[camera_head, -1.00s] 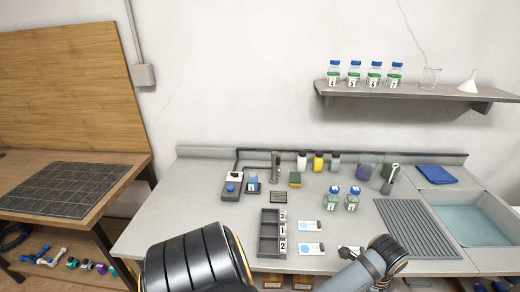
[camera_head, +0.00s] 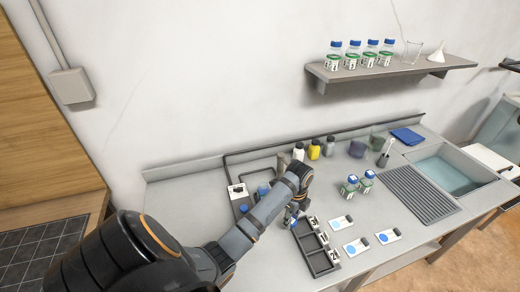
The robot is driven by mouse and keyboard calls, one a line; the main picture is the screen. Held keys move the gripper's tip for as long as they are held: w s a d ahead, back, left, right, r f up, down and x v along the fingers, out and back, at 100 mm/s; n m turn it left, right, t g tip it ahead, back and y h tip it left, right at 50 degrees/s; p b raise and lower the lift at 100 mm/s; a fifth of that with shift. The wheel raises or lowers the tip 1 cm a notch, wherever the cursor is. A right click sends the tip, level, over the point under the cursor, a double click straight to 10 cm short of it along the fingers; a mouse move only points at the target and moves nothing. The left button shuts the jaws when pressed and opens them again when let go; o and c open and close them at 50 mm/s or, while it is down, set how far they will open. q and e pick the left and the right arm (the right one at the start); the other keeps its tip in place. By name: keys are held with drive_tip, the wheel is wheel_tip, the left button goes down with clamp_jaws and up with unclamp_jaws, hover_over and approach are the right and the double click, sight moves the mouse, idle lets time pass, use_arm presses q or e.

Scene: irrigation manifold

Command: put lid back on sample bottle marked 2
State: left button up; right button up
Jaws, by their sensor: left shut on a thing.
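My left gripper (camera_head: 292,214) is at the far end of the grey three-part tray (camera_head: 323,263). It is shut on a small blue thing (camera_head: 291,220) that looks like a lid; the fingers hide part of it. Two bottles with blue lids, a left one (camera_head: 349,186) and a right one (camera_head: 367,181), stand upright on the bench right of the gripper; their numbers are too small to read. Another bluish bottle (camera_head: 263,190) stands behind my forearm, partly hidden. My right gripper is out of view.
A white device (camera_head: 237,191) stands left of my forearm. White cards (camera_head: 356,247) with blue dots lie right of the tray. Several lidded bottles (camera_head: 352,56) are on the wall shelf (camera_head: 390,72). A drying rack (camera_head: 420,194) and sink (camera_head: 453,172) lie right.

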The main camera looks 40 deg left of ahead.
use_arm(q)
drive_tip(key=w+a+r+p, duration=0.4)
drive_tip(key=a+r, duration=0.2)
drive_tip(key=a, duration=0.4)
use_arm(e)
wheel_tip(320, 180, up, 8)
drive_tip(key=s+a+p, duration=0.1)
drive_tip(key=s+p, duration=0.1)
use_arm(q)
wheel_tip(320, 180, up, 3)
hover_over(264, 184)
drive_tip(key=shift+f+b, duration=0.15)
drive_tip(key=shift+b, duration=0.15)
wheel_tip(264, 184, down, 4)
drive_tip(key=b, duration=0.4)
drive_tip(key=shift+f+b, duration=0.45)
drive_tip(key=shift+f, duration=0.35)
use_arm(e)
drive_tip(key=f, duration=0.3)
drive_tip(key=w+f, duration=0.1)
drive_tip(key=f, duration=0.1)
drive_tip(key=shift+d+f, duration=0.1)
use_arm(q)
drive_tip(key=shift+r+p, duration=0.1)
drive_tip(key=shift+p, duration=0.45)
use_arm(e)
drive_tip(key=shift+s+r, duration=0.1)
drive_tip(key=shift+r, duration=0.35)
